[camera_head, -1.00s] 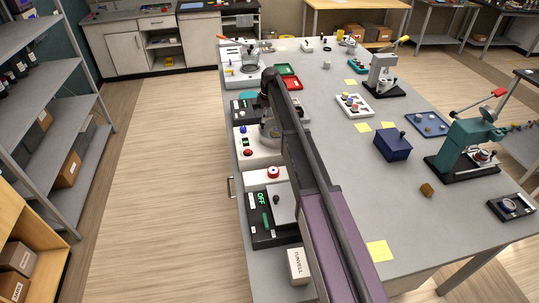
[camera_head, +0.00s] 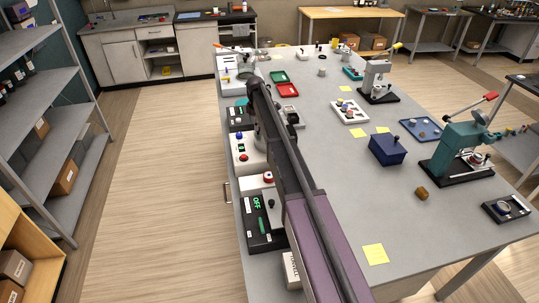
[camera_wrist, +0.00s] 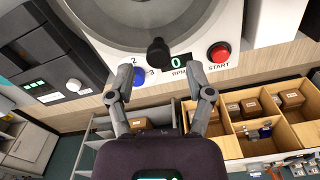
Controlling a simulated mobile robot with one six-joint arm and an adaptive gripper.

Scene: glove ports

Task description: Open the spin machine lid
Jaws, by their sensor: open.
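The spin machine (camera_head: 245,148) is a white box on the left edge of the bench in the head view, partly hidden by my arm. In the wrist view its white front (camera_wrist: 240,68) carries a blue button, a red START button (camera_wrist: 219,52) and a green RPM display. The round lid (camera_wrist: 150,12) is cut off by the top edge, so I cannot tell its full state. A black knob (camera_wrist: 160,52) stands at its near rim. My gripper (camera_wrist: 160,76) is open and empty, fingers either side of and short of the knob, not touching it.
A dark-topped unit with a green OFF display (camera_head: 260,215) stands nearer on the bench. Another dark device (camera_wrist: 45,75) sits left in the wrist view. A red tray (camera_head: 287,90) and a blue box (camera_head: 390,149) lie to the right.

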